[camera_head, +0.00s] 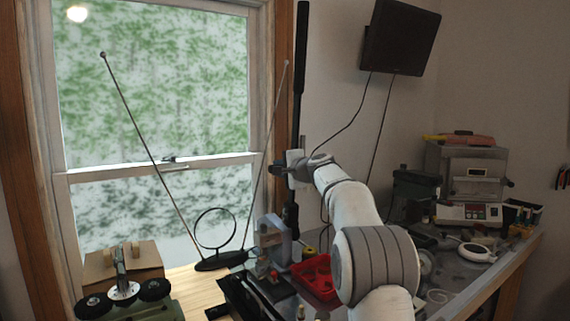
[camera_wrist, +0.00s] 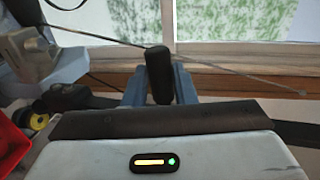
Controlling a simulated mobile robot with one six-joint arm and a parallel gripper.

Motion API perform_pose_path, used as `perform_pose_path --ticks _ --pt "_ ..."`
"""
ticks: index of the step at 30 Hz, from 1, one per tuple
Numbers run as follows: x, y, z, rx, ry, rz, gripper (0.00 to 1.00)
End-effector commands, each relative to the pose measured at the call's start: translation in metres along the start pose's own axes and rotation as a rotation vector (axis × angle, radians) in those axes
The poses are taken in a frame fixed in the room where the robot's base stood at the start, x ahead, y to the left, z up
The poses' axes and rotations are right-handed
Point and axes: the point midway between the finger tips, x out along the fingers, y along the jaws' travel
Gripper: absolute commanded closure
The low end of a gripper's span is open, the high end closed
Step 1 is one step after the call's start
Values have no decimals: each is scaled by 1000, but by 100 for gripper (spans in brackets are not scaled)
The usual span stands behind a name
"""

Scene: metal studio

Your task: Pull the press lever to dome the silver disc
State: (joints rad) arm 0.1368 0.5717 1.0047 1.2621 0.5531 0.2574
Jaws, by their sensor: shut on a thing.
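The press (camera_head: 273,239) is a grey-blue body on the bench, left of my arm in the head view. Part of a grey-blue body, likely the press, shows at the left of the wrist view (camera_wrist: 40,62). A long black lever (camera_head: 301,80) stands nearly upright above the bench. My gripper (camera_head: 294,163) is at the lever, well below its top end. In the wrist view, my gripper (camera_wrist: 160,88) is shut on the black lever (camera_wrist: 158,72), with a blue-grey finger on each side. I cannot make out the silver disc in either view.
A red tray (camera_head: 314,275) lies on the bench near my arm. A wire antenna (camera_head: 215,260) stands by the window, left of the press. A grinder (camera_head: 123,292) is at the front left. A monitor (camera_head: 400,38) hangs on the wall. Machines and tools crowd the right side.

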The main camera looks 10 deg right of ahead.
Motion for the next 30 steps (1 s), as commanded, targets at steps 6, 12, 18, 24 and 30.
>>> perform_pose_path --ticks 6,12,18,24,30 --pt "18 12 -11 10 14 21 100" --pt "36 6 -12 11 14 23 100" --pt "58 2 -15 10 14 22 100" --pt "64 6 -15 10 15 20 100" --pt "64 6 -14 11 14 20 69"
